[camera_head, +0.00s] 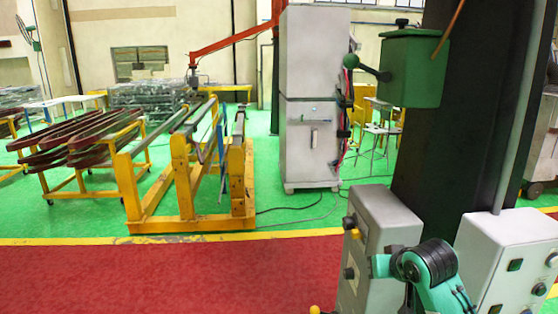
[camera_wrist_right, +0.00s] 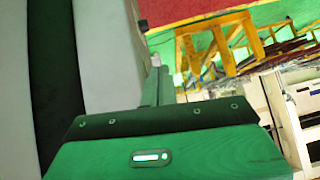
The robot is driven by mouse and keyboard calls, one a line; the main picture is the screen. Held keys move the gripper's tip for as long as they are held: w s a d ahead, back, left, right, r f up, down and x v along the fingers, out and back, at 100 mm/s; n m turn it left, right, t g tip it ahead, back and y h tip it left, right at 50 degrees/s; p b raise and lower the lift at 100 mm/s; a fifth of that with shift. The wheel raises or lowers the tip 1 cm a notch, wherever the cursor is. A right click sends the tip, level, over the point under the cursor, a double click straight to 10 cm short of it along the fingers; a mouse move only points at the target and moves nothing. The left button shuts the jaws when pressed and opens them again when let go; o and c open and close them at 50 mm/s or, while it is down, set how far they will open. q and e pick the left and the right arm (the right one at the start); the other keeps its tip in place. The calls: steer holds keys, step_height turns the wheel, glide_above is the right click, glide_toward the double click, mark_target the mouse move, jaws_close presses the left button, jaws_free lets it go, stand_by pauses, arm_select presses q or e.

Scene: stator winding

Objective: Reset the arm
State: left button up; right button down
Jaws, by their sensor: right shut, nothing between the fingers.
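My right arm (camera_head: 432,272), teal with a black joint, shows at the bottom right of the head view, in front of the grey control boxes. In the right wrist view my right gripper (camera_wrist_right: 158,80) extends from its green and black housing. Its fingers are together and hold nothing. A pale surface and a dark vertical strip lie close to its left. My left arm and left gripper are in neither view.
A grey control box (camera_head: 380,235) with knobs and a white button box (camera_head: 510,258) stand beside a dark column (camera_head: 455,130). A yellow frame (camera_head: 180,185) and a grey cabinet (camera_head: 312,140) stand farther back. The red floor (camera_head: 170,280) is clear.

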steer(key=s+a+f+g, duration=0.1)
steer(key=s+f, duration=0.7)
steer(key=f, duration=0.2)
steer(key=s+f+g+h, duration=0.15)
steer(key=s+f, duration=0.35)
steer(key=s, duration=0.5)
steer(key=s+f+n+g, duration=0.15)
steer(key=s+f, duration=0.25)
steer(key=s, duration=0.5)
steer(key=s+f+g, duration=0.2)
steer(key=s+f, duration=0.3)
steer(key=s, duration=0.5)
step_height(320, 180, down, 35)
steer(key=b, duration=0.3)
steer(key=s+d+f+g+b, duration=0.2)
steer(key=s+d+f+b, duration=0.1)
steer(key=s+f, duration=1.6)
step_height(320, 180, down, 3)
steer(key=shift+d+r, duration=0.15)
steer(key=shift+d, duration=0.2)
steer(key=shift+s, duration=0.15)
